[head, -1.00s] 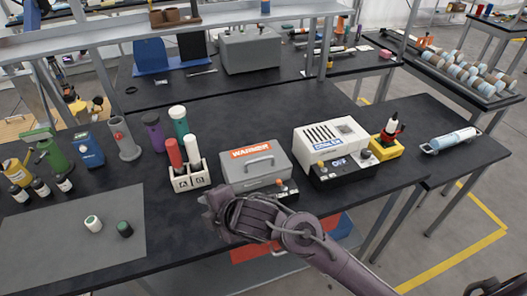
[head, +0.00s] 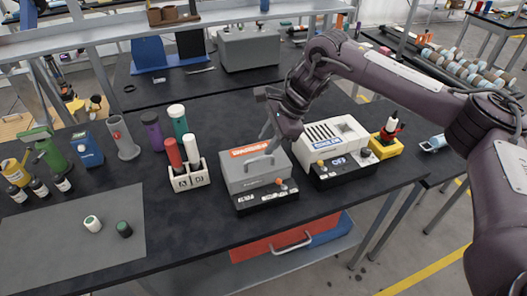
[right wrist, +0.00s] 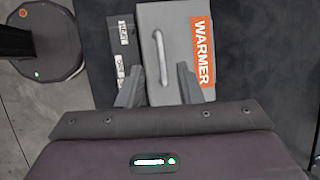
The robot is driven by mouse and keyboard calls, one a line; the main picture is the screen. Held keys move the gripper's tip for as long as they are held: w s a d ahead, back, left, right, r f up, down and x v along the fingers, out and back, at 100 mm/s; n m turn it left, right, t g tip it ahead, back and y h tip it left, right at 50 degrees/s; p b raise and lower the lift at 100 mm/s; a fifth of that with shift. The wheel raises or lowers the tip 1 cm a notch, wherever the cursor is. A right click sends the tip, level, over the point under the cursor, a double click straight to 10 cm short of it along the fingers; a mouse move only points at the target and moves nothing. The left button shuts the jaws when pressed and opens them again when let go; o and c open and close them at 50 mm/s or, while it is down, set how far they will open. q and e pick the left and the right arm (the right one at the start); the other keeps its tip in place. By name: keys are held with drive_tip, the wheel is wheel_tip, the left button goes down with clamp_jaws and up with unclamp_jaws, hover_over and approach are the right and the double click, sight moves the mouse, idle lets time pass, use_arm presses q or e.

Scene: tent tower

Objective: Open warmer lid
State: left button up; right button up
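The warmer (head: 238,180) is a grey box with an orange WARMER label and a front control strip, standing on the black table. Its lid looks shut, with a bar handle (head: 258,160) on it. In the right wrist view the gripper (right wrist: 159,90) is open, and the handle (right wrist: 160,58) shows between and beyond the two fingers. I cannot tell whether the fingers touch it. My left gripper is not in view.
A white rack (head: 190,180) with red and white tubes stands close on the left. A yellow-based device (head: 388,148) is farther right. A grey mat (head: 70,250) lies front left.

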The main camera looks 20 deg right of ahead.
sight(260, 158)
drive_tip(key=shift+n, duration=0.3)
drive_tip(key=f, duration=0.1)
drive_tip(key=f+p, duration=0.1)
drive_tip(key=w+f+p, duration=0.1)
drive_tip(key=f, duration=0.1)
drive_tip(key=shift+a, duration=0.25)
drive_tip(key=shift+p+x, duration=0.35)
drive_tip(key=shift+x, duration=0.5)
drive_tip(key=shift+d, duration=0.1)
clamp_jaws()
